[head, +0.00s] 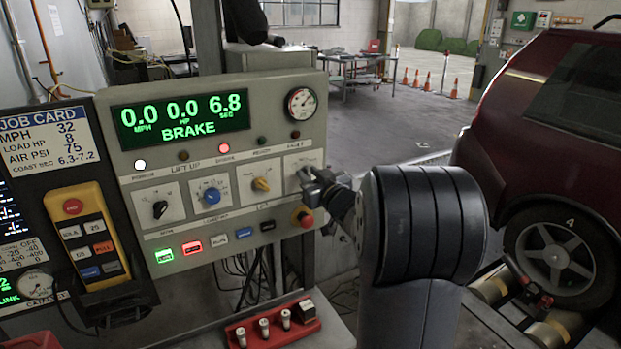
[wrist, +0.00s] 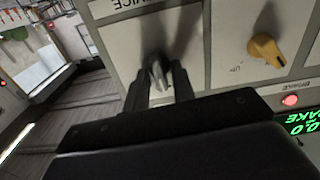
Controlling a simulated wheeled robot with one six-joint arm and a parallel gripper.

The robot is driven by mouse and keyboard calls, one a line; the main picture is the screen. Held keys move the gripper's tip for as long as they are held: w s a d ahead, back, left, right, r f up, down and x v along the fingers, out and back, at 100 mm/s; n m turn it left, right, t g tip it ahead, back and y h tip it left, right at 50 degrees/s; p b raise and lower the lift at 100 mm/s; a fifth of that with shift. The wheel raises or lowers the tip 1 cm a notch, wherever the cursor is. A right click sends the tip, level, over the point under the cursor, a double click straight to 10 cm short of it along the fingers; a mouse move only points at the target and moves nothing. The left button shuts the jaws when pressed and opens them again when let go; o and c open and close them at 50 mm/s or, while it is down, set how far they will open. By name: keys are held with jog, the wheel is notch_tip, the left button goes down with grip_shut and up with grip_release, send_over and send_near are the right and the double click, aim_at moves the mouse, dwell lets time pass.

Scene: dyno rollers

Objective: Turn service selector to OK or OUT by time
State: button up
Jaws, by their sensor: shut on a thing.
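The grey control panel (head: 225,250) stands ahead in the head view. Its service selector, a grey knob (wrist: 160,75), sits on a white plate at the right end of the knob row. The jaws of my gripper (wrist: 160,88) are around this knob and shut on it. In the head view my gripper (head: 318,188) hides most of the knob and its label, so I cannot tell its setting. The green display (head: 180,120) reads 0.0 MPH, 0.0 HP, 6.8 SEC and BRAKE. The job card (head: 48,137) lists COAST SEC 6.3-7.2.
A yellow knob (head: 261,184), a blue knob (head: 211,194) and a black knob (head: 160,208) are left of my gripper. A red stop button (head: 305,218) lies just below it. A red car (head: 560,110) stands at right on the rollers (head: 492,289).

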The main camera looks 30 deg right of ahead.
jog(key=shift+a+f+n+b, duration=0.1)
jog(key=shift+n+b, duration=1.1)
jog(key=shift+n, duration=0.55)
jog(key=shift+a+f+n+b, duration=0.1)
jog(key=shift+n+b, duration=1.05)
jog(key=shift+n, duration=0.6)
jog(key=shift+r, duration=0.1)
jog(key=o, duration=0.7)
jog(key=s, duration=1.1)
jog(key=shift+d+b, duration=0.2)
jog(key=shift+b, duration=0.2)
jog(key=shift+w, duration=0.1)
